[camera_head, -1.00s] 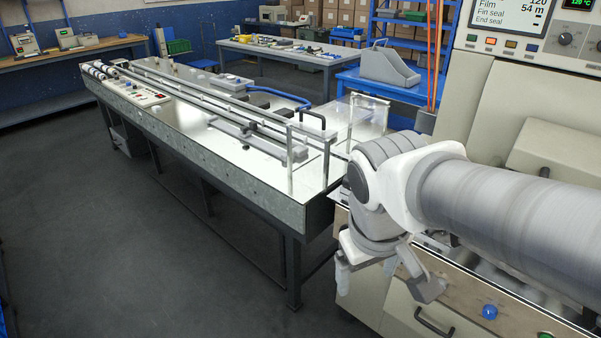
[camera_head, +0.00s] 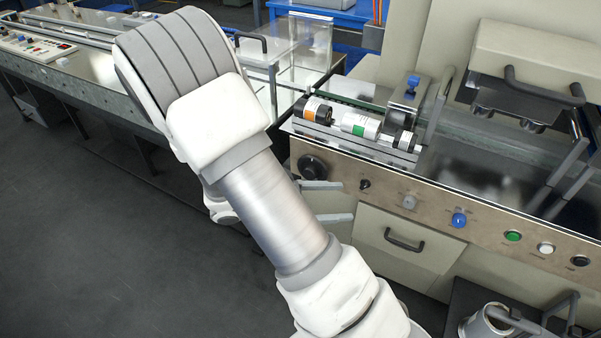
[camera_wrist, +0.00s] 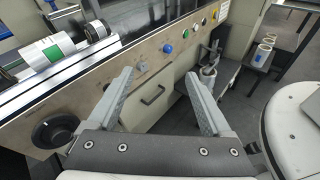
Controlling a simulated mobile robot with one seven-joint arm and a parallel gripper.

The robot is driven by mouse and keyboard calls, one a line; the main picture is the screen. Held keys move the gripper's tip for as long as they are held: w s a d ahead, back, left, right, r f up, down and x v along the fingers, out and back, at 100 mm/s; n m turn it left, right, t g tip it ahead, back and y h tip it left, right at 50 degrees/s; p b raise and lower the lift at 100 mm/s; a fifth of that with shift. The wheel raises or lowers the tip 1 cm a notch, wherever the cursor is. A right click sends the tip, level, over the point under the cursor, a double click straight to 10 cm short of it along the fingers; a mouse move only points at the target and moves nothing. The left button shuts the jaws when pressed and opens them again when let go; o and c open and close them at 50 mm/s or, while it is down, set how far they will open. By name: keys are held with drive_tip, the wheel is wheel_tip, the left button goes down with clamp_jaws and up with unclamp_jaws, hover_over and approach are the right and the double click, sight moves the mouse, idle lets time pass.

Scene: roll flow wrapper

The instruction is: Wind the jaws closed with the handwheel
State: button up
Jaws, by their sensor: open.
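A round black handwheel (camera_head: 312,167) is on the left end of the machine's brown front panel. It also shows at the lower left of the wrist view (camera_wrist: 54,131). My gripper (camera_head: 338,201) is in front of the panel, its two grey fingers spread apart and nothing between them. In the wrist view my gripper (camera_wrist: 158,76) is open, with the handwheel to the left of the left finger and apart from it. I cannot tell for sure which parts are the machine's jaws; dark blocks (camera_head: 497,95) sit under a beige cover at the right.
Labelled rolls (camera_head: 358,125) lie in a tray above the panel, beside a blue-knobbed bracket (camera_head: 408,92). Knobs and a blue button (camera_head: 459,220) line the panel. A handled drawer (camera_head: 403,240) is below. The floor (camera_head: 120,250) at left is clear.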

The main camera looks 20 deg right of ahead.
drive_tip(key=w+f+n+t+h+b, duration=0.35)
drive_tip(key=w+f+n+t, duration=0.25)
drive_tip(key=f+n+t, duration=0.4)
drive_tip(key=n+t+y+b, duration=0.2)
drive_tip(key=n+t+y, duration=0.65)
drive_tip(key=n, duration=0.65)
approach(310, 176)
drive_tip(key=shift+t+h, duration=0.85)
drive_tip(key=shift+h, duration=0.05)
drive_tip(key=w+d, duration=0.1)
drive_tip(key=w, duration=0.1)
drive_tip(key=w+d+b, duration=0.1)
drive_tip(key=w+d, duration=0.1)
drive_tip(key=w, duration=0.1)
drive_tip(key=w+d+b, duration=0.1)
drive_tip(key=w, duration=0.1)
drive_tip(key=shift+w+d+r, duration=0.15)
drive_tip(key=shift+d, duration=0.05)
clamp_jaws()
drive_tip(key=shift+m, duration=0.3)
